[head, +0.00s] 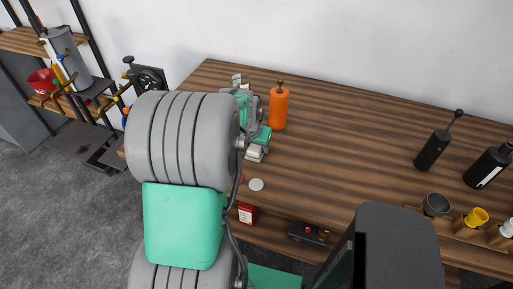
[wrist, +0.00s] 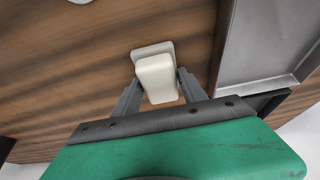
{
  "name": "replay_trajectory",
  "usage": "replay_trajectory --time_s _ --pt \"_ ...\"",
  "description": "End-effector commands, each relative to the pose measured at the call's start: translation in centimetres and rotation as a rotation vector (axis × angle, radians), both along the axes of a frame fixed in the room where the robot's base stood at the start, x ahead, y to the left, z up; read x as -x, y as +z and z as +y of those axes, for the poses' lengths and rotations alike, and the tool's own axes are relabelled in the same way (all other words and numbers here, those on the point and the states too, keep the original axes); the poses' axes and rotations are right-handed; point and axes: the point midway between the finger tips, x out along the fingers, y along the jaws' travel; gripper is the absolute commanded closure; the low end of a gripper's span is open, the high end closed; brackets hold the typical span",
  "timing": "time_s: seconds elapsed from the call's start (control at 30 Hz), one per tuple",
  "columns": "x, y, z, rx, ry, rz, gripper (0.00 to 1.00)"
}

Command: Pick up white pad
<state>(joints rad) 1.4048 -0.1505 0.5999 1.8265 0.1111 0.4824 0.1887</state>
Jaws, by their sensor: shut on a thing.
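The white pad (wrist: 157,80) is a small rounded block in the wrist view, between the two grey fingers of my gripper (wrist: 160,76). My gripper is shut on it, with one finger along each side. The wood-grained tabletop (wrist: 100,55) lies close behind. In the head view my arm covers much of the table's left end and hides most of the grip.
A grey metal tray-like thing (wrist: 265,50) is close on the right in the wrist view. An orange bottle (head: 279,108) stands near my arm. A white disc (head: 256,184) lies near the front edge. Dark bottles (head: 433,150) stand at right; the middle of the table (head: 350,140) is clear.

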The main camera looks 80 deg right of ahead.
Motion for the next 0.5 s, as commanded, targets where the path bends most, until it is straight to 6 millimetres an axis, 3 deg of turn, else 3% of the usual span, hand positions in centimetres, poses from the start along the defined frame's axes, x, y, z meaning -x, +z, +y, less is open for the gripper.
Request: replay_trajectory --time_s 0.17,0.37,0.5 --pt "0.0 0.5 -0.1 0.002 0.0 0.0 0.92" --pt "0.0 3.4 -0.1 0.006 0.001 -0.001 0.92" --pt "0.4 7.0 3.1 0.011 0.0 -0.002 0.92"
